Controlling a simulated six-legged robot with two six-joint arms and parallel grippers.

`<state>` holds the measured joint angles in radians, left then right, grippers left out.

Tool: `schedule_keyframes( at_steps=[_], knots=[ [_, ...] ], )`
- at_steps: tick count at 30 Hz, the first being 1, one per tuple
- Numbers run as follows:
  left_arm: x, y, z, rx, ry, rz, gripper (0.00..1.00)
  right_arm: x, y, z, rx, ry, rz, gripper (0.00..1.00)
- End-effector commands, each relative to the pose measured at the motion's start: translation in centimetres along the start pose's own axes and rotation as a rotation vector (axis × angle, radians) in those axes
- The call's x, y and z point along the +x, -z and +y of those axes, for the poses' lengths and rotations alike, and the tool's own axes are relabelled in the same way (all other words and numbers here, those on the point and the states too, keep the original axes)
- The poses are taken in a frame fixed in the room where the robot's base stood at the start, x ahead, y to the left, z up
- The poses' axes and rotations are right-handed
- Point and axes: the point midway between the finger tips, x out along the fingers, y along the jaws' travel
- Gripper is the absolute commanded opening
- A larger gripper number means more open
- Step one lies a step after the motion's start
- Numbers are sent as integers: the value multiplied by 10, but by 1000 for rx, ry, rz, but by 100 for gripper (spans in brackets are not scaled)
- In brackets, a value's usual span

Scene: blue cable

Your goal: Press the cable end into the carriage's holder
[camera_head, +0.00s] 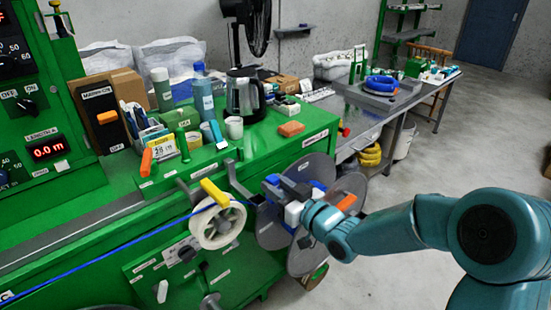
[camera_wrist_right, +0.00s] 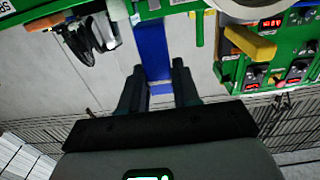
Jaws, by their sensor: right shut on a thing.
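The blue cable (camera_head: 110,250) runs from the lower left up to the cream wheel (camera_head: 216,228), under a yellow lever (camera_head: 215,191). My right gripper (camera_head: 275,190) is just right of the wheel, in front of the grey reel discs. In the right wrist view, my right gripper (camera_wrist_right: 157,88) is shut on a blue piece (camera_wrist_right: 152,50) of the cable's colour, which runs toward the green machine. I cannot tell whether it is the cable end. The carriage's holder is not clearly distinguishable here. My left gripper is not in view.
The green bench (camera_head: 265,145) carries a kettle (camera_head: 245,93), bottles, a mug (camera_head: 234,127) and an orange block (camera_head: 291,129). A control panel (camera_head: 40,110) stands at the left. The grey reel disc (camera_head: 310,245) is close to my gripper. Open floor (camera_head: 440,165) lies at the right.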

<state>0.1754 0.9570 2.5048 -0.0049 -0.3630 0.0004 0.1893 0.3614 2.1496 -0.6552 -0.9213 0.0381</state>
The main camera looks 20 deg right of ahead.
Motion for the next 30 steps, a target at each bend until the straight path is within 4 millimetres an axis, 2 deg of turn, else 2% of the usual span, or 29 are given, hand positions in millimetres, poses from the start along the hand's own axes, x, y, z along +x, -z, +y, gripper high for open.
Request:
schedule_keyframes(
  at_steps=[1,3,30],
  knots=[
    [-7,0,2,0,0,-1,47,0,10,3,-2,2,1,0],
    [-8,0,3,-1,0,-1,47,0,12,4,0,5,0,0],
    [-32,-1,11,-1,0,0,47,59,12,-1,1,8,1,0]
  ],
)
